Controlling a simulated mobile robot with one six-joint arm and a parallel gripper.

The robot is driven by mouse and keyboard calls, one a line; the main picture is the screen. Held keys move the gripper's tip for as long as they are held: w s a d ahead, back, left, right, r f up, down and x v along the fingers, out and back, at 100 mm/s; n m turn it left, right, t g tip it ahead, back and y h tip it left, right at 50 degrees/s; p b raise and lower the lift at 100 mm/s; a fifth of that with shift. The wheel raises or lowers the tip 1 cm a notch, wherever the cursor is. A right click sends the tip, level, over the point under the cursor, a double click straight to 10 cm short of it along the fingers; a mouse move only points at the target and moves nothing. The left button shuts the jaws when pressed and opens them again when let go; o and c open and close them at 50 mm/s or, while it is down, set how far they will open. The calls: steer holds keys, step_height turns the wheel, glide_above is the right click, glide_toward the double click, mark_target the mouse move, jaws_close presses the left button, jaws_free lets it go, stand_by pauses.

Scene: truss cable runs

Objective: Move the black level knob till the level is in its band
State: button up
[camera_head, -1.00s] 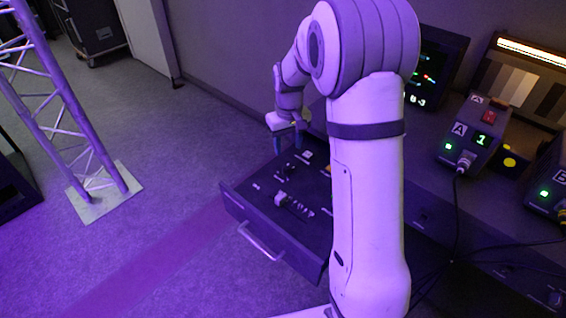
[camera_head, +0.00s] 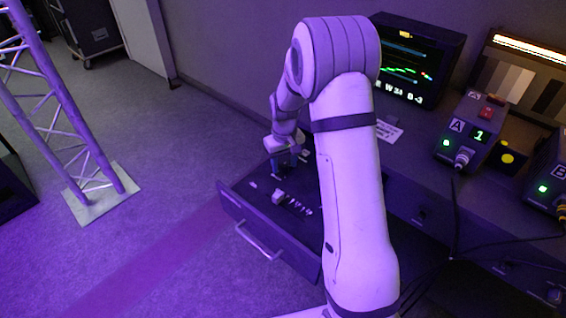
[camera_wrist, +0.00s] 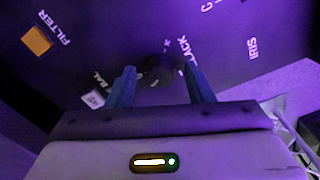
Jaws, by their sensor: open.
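The black knob (camera_wrist: 156,74) shows in the wrist view beside a partly hidden label ending in "LACK". My gripper (camera_wrist: 160,78) is open, with one blue finger on each side of the knob; I cannot tell whether either finger touches it. In the head view my gripper (camera_head: 284,160) is low over the back of the open drawer panel (camera_head: 262,207), and the knob is hidden there. The monitor (camera_head: 412,62) shows a coloured trace and a bottom line that seems to read "W 34 B -3", partly covered by my arm.
The wrist view shows an orange button (camera_wrist: 37,40) by "FILTER", a pale button (camera_wrist: 93,99) and an "IRIS" label. The head view shows a pale lever (camera_head: 278,197) on the panel, control box A (camera_head: 471,130), and a truss (camera_head: 65,110) at left.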

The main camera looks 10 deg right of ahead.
steer(key=shift+c, duration=0.5)
steer(key=c, duration=0.9)
steer(key=shift+a, duration=0.15)
